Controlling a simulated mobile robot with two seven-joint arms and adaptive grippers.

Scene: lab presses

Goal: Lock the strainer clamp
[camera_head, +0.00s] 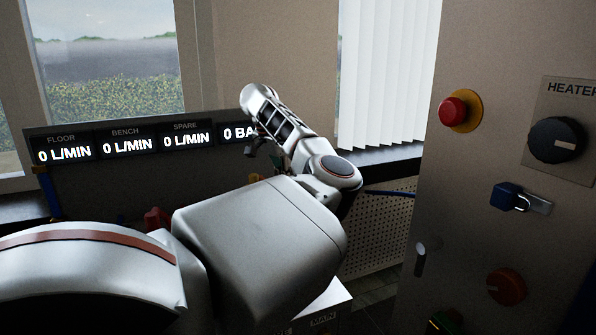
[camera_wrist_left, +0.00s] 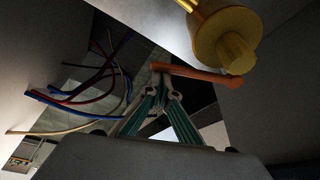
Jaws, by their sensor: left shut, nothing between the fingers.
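The left wrist view shows a brass-coloured round body with a hexagonal end (camera_wrist_left: 228,42), probably the strainer. An orange-brown lever (camera_wrist_left: 200,74), which looks like the clamp handle, runs across below it. My left gripper (camera_wrist_left: 160,92) has its teal fingers drawn together at the tips, with nothing between them. The fingertips are near the left end of the lever; I cannot tell whether they touch it. In the head view my left arm hides the area in front of it, and I cannot make out strainer or clamp there. My right gripper is not in view.
A display panel (camera_head: 124,146) stands under the window at the left. A grey cabinet (camera_head: 465,180) at the right carries a red button (camera_head: 453,111), a heater knob (camera_head: 556,140) and a blue padlock (camera_head: 508,197). Several coloured hoses (camera_wrist_left: 85,92) hang left of my gripper.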

